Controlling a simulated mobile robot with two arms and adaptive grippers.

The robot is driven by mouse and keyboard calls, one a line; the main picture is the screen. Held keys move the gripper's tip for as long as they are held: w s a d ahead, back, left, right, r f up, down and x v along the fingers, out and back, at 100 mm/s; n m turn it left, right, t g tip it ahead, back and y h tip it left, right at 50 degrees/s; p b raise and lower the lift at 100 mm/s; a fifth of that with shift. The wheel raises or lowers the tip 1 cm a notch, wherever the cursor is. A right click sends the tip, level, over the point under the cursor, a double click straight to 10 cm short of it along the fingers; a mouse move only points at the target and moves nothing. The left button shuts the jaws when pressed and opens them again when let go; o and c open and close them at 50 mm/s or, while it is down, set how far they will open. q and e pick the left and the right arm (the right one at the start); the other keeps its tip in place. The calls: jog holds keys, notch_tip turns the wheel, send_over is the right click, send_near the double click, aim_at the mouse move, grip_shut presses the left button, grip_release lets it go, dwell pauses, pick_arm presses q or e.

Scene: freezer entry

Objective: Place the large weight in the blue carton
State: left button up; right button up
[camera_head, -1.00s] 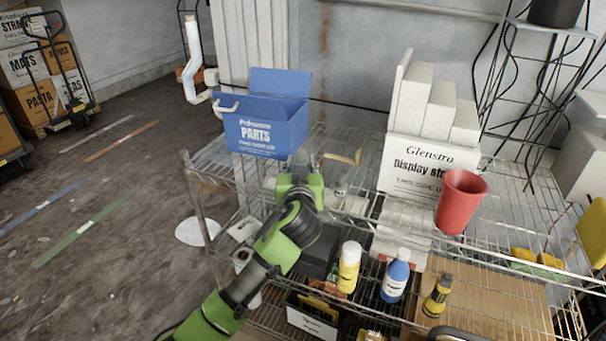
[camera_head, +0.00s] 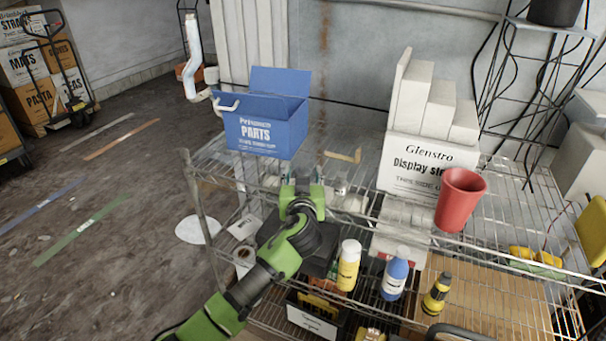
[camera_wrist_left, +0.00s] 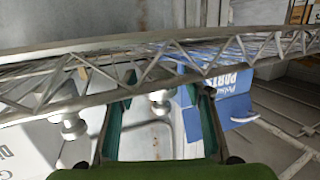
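The blue carton (camera_head: 265,135), marked PARTS, stands open-topped on the left end of the wire rack's top shelf. My left gripper (camera_head: 302,184) is in front of the rack, right of and below the carton. In the left wrist view, my left gripper (camera_wrist_left: 158,88) has its fingers spread, with nothing held. Two shiny spool-shaped weights show beyond the rack's edge. One weight (camera_wrist_left: 160,102) appears between the fingers, and another weight (camera_wrist_left: 71,126) is to the left. I cannot tell which is the large one. The carton (camera_wrist_left: 232,92) is to the right there. My right gripper is not in view.
The rack's truss-like front edge (camera_wrist_left: 60,85) crosses in front of the weights. A white Glenstro box (camera_head: 420,165) and a red cup (camera_head: 460,200) stand right. A yellow bottle (camera_head: 348,265) and a blue bottle (camera_head: 395,278) are on the lower shelf.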

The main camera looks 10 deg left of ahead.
pick_arm(q)
jog(key=shift+s, duration=0.2)
jog(key=b+v, duration=0.2)
jog(key=v, duration=1.1)
jog(key=shift+s+a+f, duration=0.3)
jog(key=shift+s+f, duration=0.05)
jog(key=shift+s, duration=0.05)
